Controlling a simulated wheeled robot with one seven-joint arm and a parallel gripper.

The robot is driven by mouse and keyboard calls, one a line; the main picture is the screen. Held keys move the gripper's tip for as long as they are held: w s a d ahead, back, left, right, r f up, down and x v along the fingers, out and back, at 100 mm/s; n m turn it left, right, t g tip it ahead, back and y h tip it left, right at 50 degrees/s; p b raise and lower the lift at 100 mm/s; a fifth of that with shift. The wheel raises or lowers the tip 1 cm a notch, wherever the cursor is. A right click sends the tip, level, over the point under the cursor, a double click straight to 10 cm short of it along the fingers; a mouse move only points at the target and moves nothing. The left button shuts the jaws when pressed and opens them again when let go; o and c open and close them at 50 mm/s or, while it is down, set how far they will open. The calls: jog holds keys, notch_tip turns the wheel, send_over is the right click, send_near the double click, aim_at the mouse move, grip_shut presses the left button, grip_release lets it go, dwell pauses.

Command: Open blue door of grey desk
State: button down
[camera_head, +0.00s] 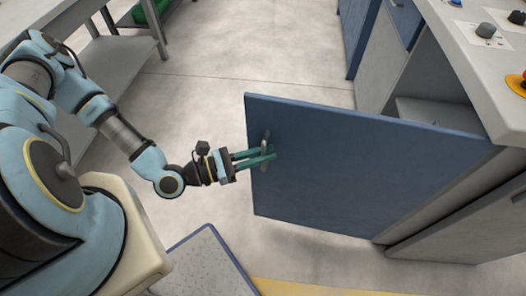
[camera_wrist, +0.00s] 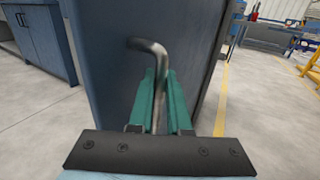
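The blue door (camera_head: 350,165) of the grey desk (camera_head: 470,75) stands swung well out from the desk, and part of the desk's inside shows behind it. A metal bar handle (camera_head: 264,143) is near the door's free edge. My gripper (camera_head: 266,154) is at this handle, with its two green fingers close together on either side of it. In the wrist view the bent handle (camera_wrist: 150,46) runs down between the fingers (camera_wrist: 161,82), and they look shut on it. The door face (camera_wrist: 190,45) fills the middle of that view.
The desk top carries knobs (camera_head: 486,31) and a red button on a yellow base (camera_head: 517,84). A grey table (camera_head: 125,45) stands at upper left. A platform with a blue edge (camera_head: 208,265) and a yellow floor strip (camera_head: 310,288) lie below. Open floor (camera_head: 215,60) lies beyond the door.

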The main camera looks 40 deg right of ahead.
jog(key=c, duration=0.9)
grip_release()
jog(key=shift+o, duration=0.2)
jog(key=b+v, duration=0.2)
jog(key=v, duration=0.8)
jog(key=shift+w+a, duration=0.15)
jog(key=shift+a, duration=0.2)
jog(key=shift+r, duration=0.1)
